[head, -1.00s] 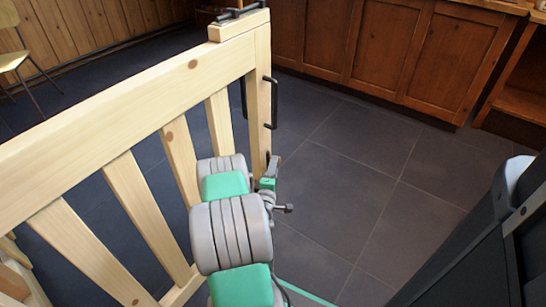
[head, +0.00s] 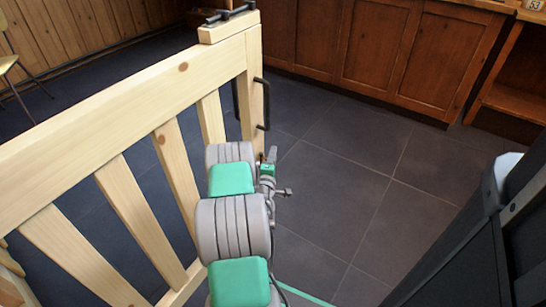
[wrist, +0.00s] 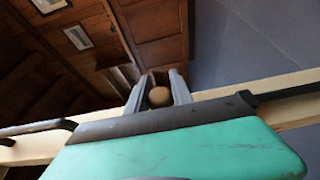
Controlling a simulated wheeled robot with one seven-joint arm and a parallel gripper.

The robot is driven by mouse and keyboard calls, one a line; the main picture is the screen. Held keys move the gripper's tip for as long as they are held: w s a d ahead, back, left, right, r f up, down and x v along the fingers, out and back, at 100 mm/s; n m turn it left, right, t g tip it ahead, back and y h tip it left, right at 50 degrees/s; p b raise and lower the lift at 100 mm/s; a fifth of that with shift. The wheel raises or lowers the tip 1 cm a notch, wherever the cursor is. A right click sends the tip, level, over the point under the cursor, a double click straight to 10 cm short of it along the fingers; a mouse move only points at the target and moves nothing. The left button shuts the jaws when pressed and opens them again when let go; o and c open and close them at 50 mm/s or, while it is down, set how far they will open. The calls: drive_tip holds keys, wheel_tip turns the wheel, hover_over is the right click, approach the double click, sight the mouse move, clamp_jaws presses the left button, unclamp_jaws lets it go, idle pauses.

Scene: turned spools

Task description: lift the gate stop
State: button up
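My gripper (head: 270,160) is low beside the pale wooden gate's end post (head: 256,85) in the head view, mostly hidden by my arm. In the wrist view, my gripper's two grey fingers (wrist: 159,88) stand apart, one on each side of a round brown knob-like thing (wrist: 159,98). It may be the gate stop, but the head view does not show it. I see thin gaps beside it and cannot tell whether the fingers touch it.
The slatted gate (head: 120,95) fills the left, close to my arm. Black handles (head: 262,103) stick out from its post, and a black fitting (head: 230,13) sits on top. Wooden cabinets (head: 375,50) line the back.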

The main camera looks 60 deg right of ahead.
clamp_jaws()
idle(0.9)
